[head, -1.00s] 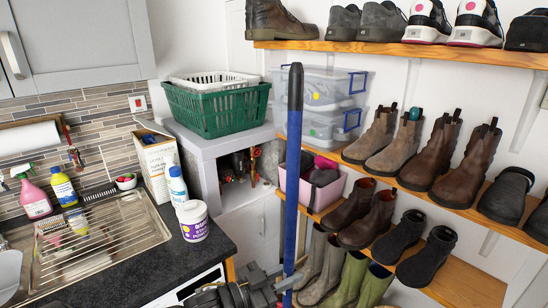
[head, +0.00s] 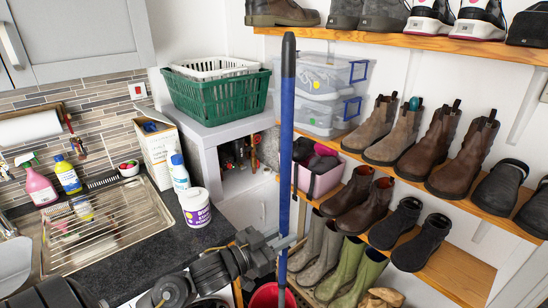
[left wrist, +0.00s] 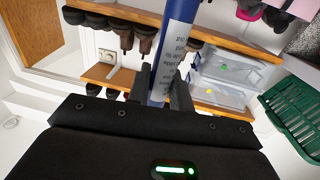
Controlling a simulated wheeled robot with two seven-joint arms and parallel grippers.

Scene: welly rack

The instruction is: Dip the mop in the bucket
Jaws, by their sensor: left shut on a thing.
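The mop shows as a tall, nearly upright blue pole (head: 286,130) with a dark upper end; its head is out of sight below. My left gripper (head: 283,244) is shut on the pole in the head view, low on the visible length. In the left wrist view the blue pole (left wrist: 177,45), with printed text on it, stands between the two dark fingers (left wrist: 162,88). The red bucket (head: 265,296) shows only in part at the bottom edge of the head view, beside and behind the pole. Whether the mop head is over or in it cannot be seen. My right gripper is not in view.
Wellies (head: 353,275) and boots fill the wooden rack (head: 455,270) right of the pole. A counter (head: 120,245) with a sink rack, bottles and a white tub (head: 195,207) lies left. A green basket (head: 215,98) stands on a grey cabinet behind.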

